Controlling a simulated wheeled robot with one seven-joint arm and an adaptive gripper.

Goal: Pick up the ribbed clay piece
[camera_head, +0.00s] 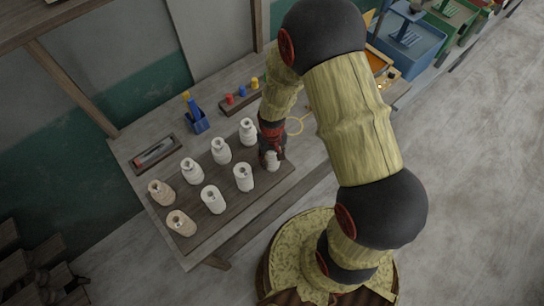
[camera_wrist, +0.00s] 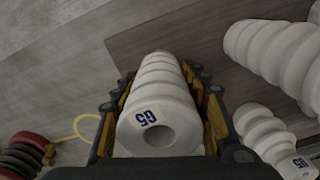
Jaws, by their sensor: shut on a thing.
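A white ribbed clay piece with a blue-lettered label (camera_wrist: 158,115) is between the two fingers of my gripper (camera_wrist: 160,100) in the wrist view. The fingers press on both of its sides, and its round end with a dark hole faces the camera. In the head view the same piece (camera_head: 272,160) shows at the tip of my gripper (camera_head: 270,147), at the right end of the dark board (camera_head: 230,212). I cannot tell whether its foot touches the board.
Several other white ribbed pieces stand close by on the board, such as one (camera_head: 243,177) left of my gripper and one behind (camera_head: 248,132). Two tan-topped pieces (camera_head: 181,222) stand at the left. A blue holder (camera_head: 198,122), a tray (camera_head: 154,153) and a yellow loop (camera_head: 295,126) are around.

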